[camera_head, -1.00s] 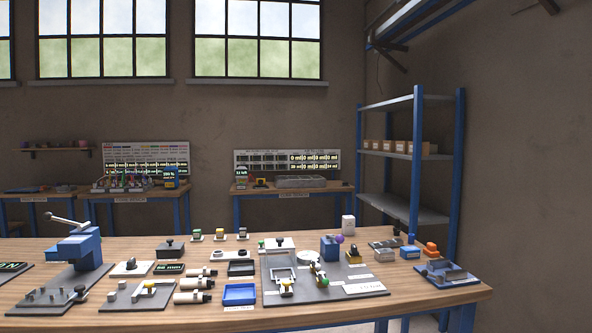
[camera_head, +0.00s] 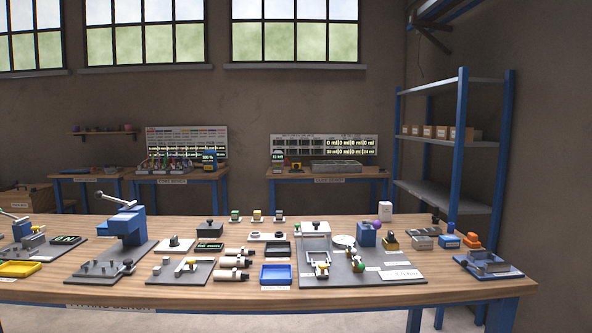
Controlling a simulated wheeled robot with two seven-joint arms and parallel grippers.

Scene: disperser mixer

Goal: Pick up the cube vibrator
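A wooden workbench (camera_head: 215,289) spans the lower part of the head view, crowded with small devices. No readable label marks the cube vibrator, so I cannot tell for sure which one it is. A blue cube-shaped block (camera_head: 366,236) with a purple ball (camera_head: 377,224) at its top right stands at the back of a grey plate (camera_head: 318,281), right of the middle. A smaller blue block (camera_head: 449,241) with a knob sits near the right end. Neither of my grippers shows.
A blue lever press (camera_head: 127,224) stands at left. A blue tray (camera_head: 276,274) and white cylinders (camera_head: 233,275) lie near the front edge. A blue-framed shelf (camera_head: 461,150) stands behind at right. Side benches (camera_head: 320,174) line the back wall. Bare wood shows along the front edge.

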